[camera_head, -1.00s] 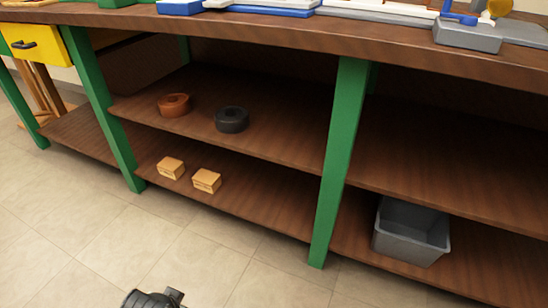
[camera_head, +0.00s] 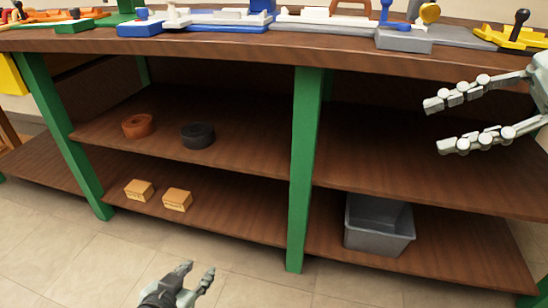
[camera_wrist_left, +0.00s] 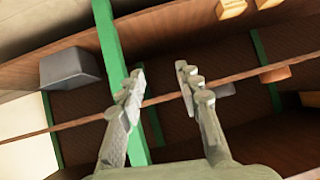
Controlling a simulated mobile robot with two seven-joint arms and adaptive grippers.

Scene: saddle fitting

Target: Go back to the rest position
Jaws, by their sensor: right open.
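My left gripper (camera_head: 198,270) is at the bottom of the head view, over the floor in front of the bench. In the left wrist view its two fingers (camera_wrist_left: 160,70) stand apart with nothing between them. My right gripper (camera_head: 432,126) is at the right of the head view, in front of the bench's right-hand shelf space. Its fingers are spread and empty.
The bench has green legs (camera_head: 303,170) and two lower shelves. A brown ring (camera_head: 137,125) and a black ring (camera_head: 198,135) lie on the upper shelf. Two small boxes (camera_head: 138,190) (camera_head: 177,199) and a grey bin (camera_head: 378,238) are on the lower shelf.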

